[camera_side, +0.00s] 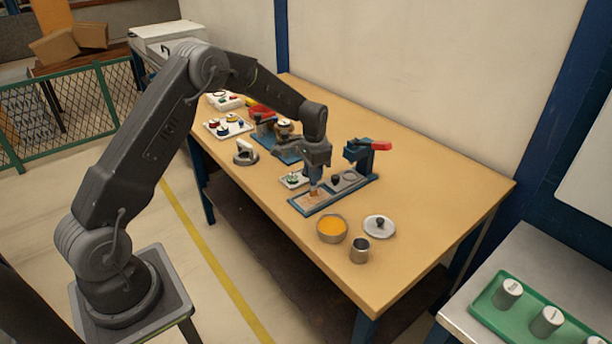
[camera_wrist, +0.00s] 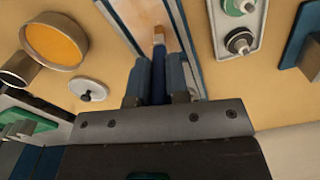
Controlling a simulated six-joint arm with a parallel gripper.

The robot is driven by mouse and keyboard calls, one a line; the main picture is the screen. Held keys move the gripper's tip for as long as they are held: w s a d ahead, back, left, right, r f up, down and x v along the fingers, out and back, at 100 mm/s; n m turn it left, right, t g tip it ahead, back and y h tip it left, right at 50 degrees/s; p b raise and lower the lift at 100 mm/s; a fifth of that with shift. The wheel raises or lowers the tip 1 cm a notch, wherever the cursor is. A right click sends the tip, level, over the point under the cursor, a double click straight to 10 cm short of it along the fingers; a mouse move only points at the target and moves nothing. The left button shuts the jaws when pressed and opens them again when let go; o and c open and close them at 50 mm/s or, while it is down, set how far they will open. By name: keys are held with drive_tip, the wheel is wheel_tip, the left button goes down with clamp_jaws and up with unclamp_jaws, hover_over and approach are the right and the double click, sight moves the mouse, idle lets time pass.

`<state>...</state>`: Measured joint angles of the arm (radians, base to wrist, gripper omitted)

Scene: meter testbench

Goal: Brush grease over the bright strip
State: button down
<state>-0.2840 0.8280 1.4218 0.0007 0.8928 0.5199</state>
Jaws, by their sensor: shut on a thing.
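My gripper (camera_side: 314,176) is shut on a brush and points down over the blue-edged fixture plate (camera_side: 325,196). In the wrist view, the brush's blue handle (camera_wrist: 159,78) lies between the fingers, and its tan bristles (camera_wrist: 159,37) reach over a pale, shiny strip (camera_wrist: 140,13) bordered by blue edges. I cannot tell whether the bristles touch the strip or whether grease is on it. A round pot of orange grease (camera_side: 332,227) stands beside the fixture, open; it also shows in the wrist view (camera_wrist: 54,42).
A lid with a dark knob (camera_side: 380,226) and a metal cup (camera_side: 360,250) stand near the pot. A red-handled clamp (camera_side: 366,152) rises behind the fixture. A small white tray with terminals (camera_wrist: 240,30) lies beside it. The table's right part is clear.

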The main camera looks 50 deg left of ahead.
drive_tip(key=shift+w, duration=1.95)
drive_tip(key=shift+w+r, duration=0.2)
drive_tip(key=shift+w, duration=0.05)
wheel_tip(320, 180, up, 8)
drive_tip(key=shift+f, duration=0.2)
drive_tip(key=shift+s, duration=0.1)
